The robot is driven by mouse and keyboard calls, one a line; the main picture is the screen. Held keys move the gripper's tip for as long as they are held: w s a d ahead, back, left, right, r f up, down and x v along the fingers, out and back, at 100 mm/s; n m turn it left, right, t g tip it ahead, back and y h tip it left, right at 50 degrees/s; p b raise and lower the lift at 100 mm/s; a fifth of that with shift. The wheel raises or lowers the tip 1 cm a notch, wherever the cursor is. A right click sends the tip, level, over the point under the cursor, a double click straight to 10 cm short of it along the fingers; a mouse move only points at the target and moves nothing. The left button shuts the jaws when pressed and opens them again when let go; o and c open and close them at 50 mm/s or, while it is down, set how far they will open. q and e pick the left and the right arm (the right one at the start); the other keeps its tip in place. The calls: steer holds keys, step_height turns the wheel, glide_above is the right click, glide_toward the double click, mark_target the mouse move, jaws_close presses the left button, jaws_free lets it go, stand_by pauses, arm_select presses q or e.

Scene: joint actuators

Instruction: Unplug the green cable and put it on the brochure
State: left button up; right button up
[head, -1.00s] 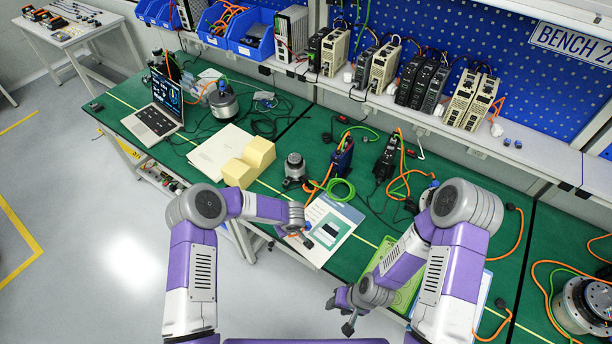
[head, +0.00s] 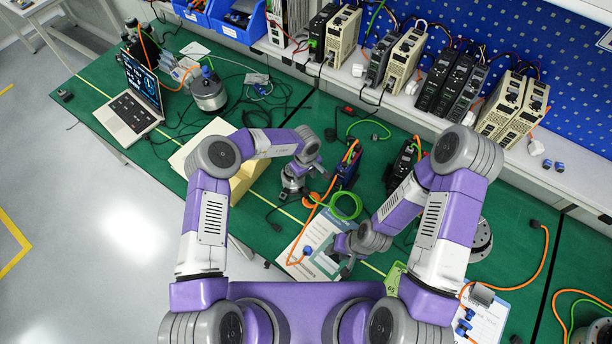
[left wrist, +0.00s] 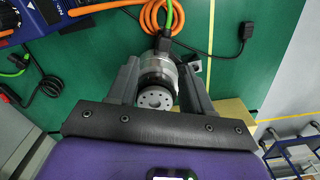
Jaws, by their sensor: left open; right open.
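The green cable (head: 347,208) lies in a loop beside the blue drive box (head: 347,166). In the left wrist view the green cable (left wrist: 168,14) runs into a black connector (left wrist: 163,43) at the silver joint actuator (left wrist: 156,90). My left gripper (head: 297,187) is at that actuator, partly hiding it in the head view. In the wrist view my left gripper (left wrist: 160,66) is open, with its fingers on either side of the actuator. The brochure (head: 317,262) lies at the bench's front edge. My right gripper (head: 345,262) is open over its right side, partly covering it.
An orange cable with a blue plug (head: 307,250) lies on the brochure. A yellow block (head: 243,180) is left of the actuator, partly behind my left arm. A laptop (head: 132,100) stands farther left. Several drive units line the shelf behind.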

mark_target(306, 189)
arm_select(q)
steer(key=shift+s+r, duration=0.25)
steer(key=shift+s, duration=0.45)
steer(key=shift+w+f, duration=0.25)
steer(key=shift+f, duration=0.1)
steer(key=shift+f+b, duration=0.65)
steer(key=shift+b, duration=0.15)
step_height(306, 189, down, 7)
steer(key=b, duration=0.5)
steer(key=shift+f, duration=0.1)
arm_select(e)
steer(key=f, duration=0.4)
steer(key=s+f, duration=0.1)
steer(key=f, duration=0.1)
steer(key=shift+f, duration=0.3)
steer(key=shift+r, duration=0.2)
arm_select(q)
steer(key=shift+c, duration=0.3)
jaws_close()
